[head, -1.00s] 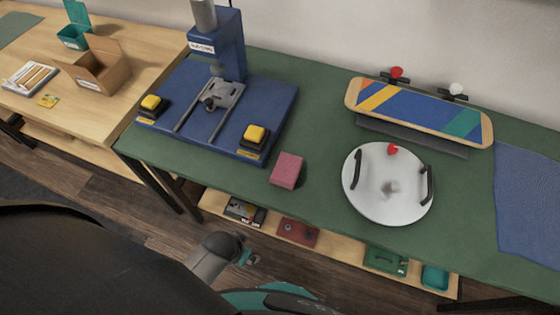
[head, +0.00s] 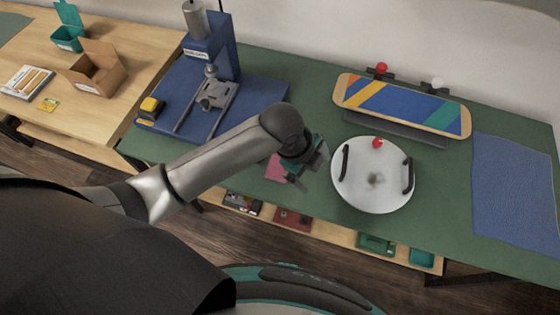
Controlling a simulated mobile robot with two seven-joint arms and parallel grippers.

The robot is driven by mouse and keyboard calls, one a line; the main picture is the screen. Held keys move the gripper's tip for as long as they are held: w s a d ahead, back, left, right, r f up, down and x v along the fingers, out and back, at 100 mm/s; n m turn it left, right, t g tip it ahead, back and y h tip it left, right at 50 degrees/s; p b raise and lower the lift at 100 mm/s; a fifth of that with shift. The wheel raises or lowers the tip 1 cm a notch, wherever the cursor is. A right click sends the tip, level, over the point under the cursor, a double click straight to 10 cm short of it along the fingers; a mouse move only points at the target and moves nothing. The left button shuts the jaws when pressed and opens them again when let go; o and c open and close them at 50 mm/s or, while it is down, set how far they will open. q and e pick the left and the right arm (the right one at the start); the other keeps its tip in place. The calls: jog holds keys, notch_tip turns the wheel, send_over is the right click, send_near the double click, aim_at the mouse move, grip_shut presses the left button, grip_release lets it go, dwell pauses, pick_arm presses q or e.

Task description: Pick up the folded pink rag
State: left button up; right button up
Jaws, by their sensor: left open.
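The folded pink rag (head: 275,168) lies on the green bench top near its front edge, between the blue press and the round white disc. In the head view my left gripper (head: 303,176) is just to the right of the rag and above the bench, covering part of it. The gripper is open, with nothing seen between its fingers. I cannot tell whether it touches the rag. My right gripper is not in view.
A blue press (head: 212,85) stands left of the rag. A white disc (head: 372,180) with black handles lies close on the right. A striped skateboard deck (head: 400,103) is behind it, and a blue mat (head: 512,180) lies at the right. A shelf with trays (head: 377,243) is below.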

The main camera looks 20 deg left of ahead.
pick_arm(q)
jog(key=w+a+r+m+g+y+p, duration=0.15)
jog(key=w+a+r+m+y, duration=0.3)
jog(key=a+m, duration=0.7)
jog(key=f+b, duration=0.3)
jog(key=b, duration=0.1)
jog(key=d+f+m+b, duration=0.1)
jog(key=f+b, duration=0.3)
jog(key=w+d+f+m+h+b, duration=0.1)
jog(key=f+b, duration=0.2)
jog(key=b, duration=0.1)
jog(key=shift+d+f, duration=0.2)
jog(key=shift+f, duration=0.15)
notch_tip(320, 180, down, 3)
jog(key=b, duration=0.4)
jog(key=shift+a+r, duration=0.15)
jog(key=shift+r, duration=0.05)
jog(key=shift+f+b, duration=0.6)
jog(key=shift+b, duration=0.15)
jog(key=shift+f+b, duration=0.3)
jog(key=shift+b, duration=0.05)
jog(key=shift+s+a+f, duration=0.1)
jog(key=shift+a, duration=0.1)
jog(key=shift+d, duration=0.1)
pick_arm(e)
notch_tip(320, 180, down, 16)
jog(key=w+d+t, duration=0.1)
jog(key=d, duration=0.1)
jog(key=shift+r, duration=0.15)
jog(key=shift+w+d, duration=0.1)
